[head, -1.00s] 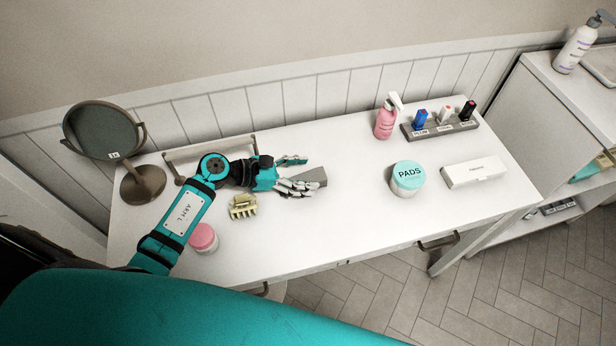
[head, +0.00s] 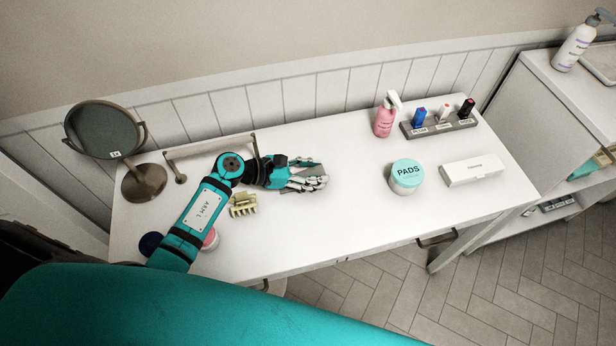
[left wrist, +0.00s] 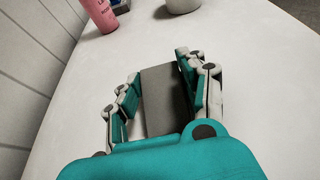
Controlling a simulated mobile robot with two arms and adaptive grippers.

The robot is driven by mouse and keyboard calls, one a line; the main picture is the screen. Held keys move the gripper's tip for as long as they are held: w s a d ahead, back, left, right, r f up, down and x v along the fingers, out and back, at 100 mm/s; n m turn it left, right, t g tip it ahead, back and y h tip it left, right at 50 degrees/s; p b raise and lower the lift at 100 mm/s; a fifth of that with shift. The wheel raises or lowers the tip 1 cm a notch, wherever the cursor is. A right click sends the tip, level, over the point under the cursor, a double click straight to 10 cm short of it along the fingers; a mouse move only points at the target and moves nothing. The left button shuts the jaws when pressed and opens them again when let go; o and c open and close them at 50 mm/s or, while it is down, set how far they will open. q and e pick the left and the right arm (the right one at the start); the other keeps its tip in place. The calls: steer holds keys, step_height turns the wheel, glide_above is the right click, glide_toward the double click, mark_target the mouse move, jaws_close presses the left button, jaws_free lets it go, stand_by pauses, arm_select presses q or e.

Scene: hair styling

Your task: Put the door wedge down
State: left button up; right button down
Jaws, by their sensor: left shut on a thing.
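The door wedge (left wrist: 160,98) is a grey block between the fingers of my left gripper (left wrist: 158,92) in the left wrist view. In the head view the left gripper (head: 310,176) is shut on the wedge, over the left-middle part of the white table (head: 330,225). The fingers hide most of the wedge there; only a grey bit (head: 306,167) shows. The wedge is at or just above the table top; I cannot tell whether it touches. My right gripper is not in view.
A yellowish claw clip (head: 243,204) lies just left of the gripper. A pink jar (head: 211,239) is partly behind my arm. A round mirror (head: 104,130) stands at the left. A PADS tub (head: 407,175) and white box (head: 472,170) stand right. The table between is clear.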

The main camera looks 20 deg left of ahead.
mark_target(314, 174)
arm_select(q)
steer(key=shift+r, duration=0.1)
steer(key=shift+r, duration=0.5)
step_height(314, 174, up, 2)
steer(key=shift+r, duration=0.15)
steer(key=s+d, duration=0.1)
steer(key=s, duration=0.4)
steer(key=s+d+r+b, duration=0.1)
steer(key=s, duration=0.4)
steer(key=s+d+b, duration=0.1)
steer(key=s, duration=0.4)
steer(key=shift+s+d+r, duration=0.2)
steer(key=shift+s+r, duration=0.1)
steer(key=shift+s, duration=0.05)
steer(key=w+a+r, duration=0.3)
steer(key=r, duration=0.4)
steer(key=w+a+r, duration=0.2)
steer(key=a+r, duration=0.2)
steer(key=r, duration=0.3)
steer(key=shift+w+a, duration=0.3)
steer(key=shift+w, duration=0.1)
steer(key=shift+f, duration=0.1)
